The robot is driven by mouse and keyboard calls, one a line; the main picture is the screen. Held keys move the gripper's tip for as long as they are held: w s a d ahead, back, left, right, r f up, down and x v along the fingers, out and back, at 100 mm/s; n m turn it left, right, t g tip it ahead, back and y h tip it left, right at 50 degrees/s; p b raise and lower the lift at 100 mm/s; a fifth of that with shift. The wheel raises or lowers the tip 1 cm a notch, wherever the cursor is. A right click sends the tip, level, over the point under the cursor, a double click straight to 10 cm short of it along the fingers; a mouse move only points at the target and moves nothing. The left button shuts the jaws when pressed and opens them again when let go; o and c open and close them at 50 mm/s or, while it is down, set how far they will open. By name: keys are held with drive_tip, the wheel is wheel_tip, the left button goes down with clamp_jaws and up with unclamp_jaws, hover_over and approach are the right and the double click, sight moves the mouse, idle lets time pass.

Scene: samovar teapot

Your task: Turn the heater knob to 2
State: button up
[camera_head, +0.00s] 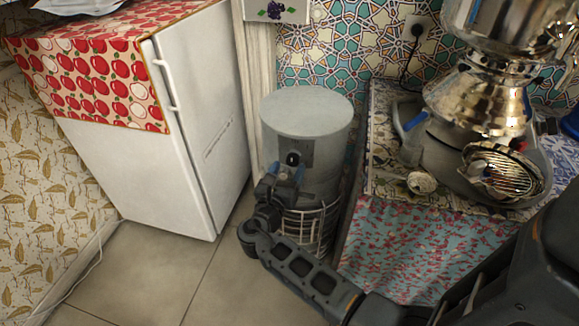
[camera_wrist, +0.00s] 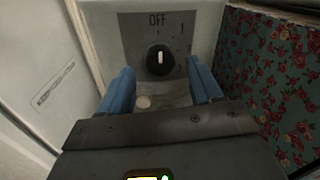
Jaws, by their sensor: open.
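The heater (camera_head: 305,108) is a grey cylinder with a round flat top and a wire guard low on its front. It stands on the floor between the fridge and the cloth-covered table. Its black knob (camera_head: 292,158) shows in the head view just above my gripper (camera_head: 280,172). In the wrist view the knob (camera_wrist: 160,59) sits on a grey panel (camera_wrist: 133,27), its white mark pointing up toward "OFF", with a "1" at upper right. My gripper (camera_wrist: 160,92) is open, its blue fingers apart below and either side of the knob, not visibly touching it. No "2" is readable.
A white fridge (camera_head: 195,120) with an apple-print cloth (camera_head: 95,75) stands left of the heater. A table with a floral cloth (camera_head: 400,250) is close on the right, bearing a metal samovar (camera_head: 480,100). Tiled floor (camera_head: 150,270) is free at the lower left.

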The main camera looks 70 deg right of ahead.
drive_tip(key=shift+w+d, duration=0.1)
drive_tip(key=shift+d, duration=0.95)
drive_tip(key=c, duration=1)
